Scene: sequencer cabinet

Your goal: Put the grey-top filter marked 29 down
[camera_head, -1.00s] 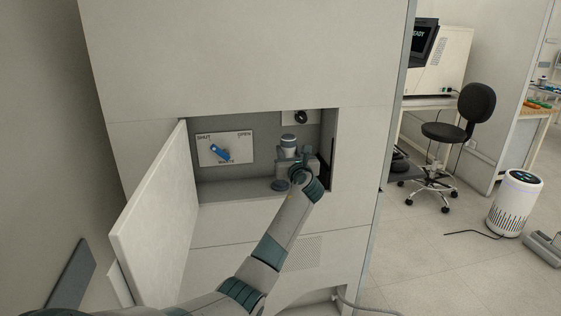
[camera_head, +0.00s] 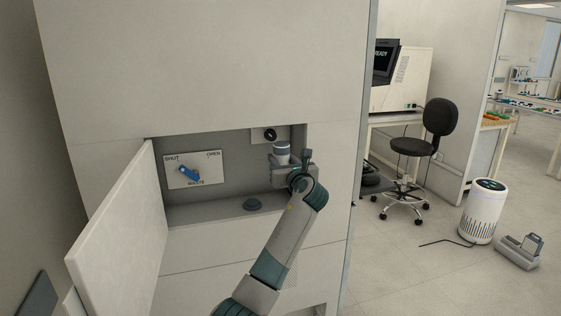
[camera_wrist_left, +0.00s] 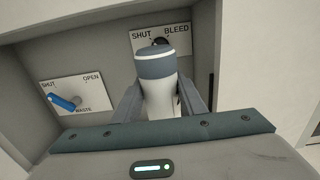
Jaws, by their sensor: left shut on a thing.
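The filter (camera_head: 282,149) is a pale upright cylinder with a grey-blue top. No number on it is readable. My left gripper (camera_head: 283,164) is shut on it, at the right side of the open cabinet recess. In the left wrist view the filter (camera_wrist_left: 157,85) stands between the two fingers, with its grey top towards the back panel. The filter's lower end is hidden by my gripper. My right gripper is not in view.
The cabinet door (camera_head: 120,220) stands open at the left.

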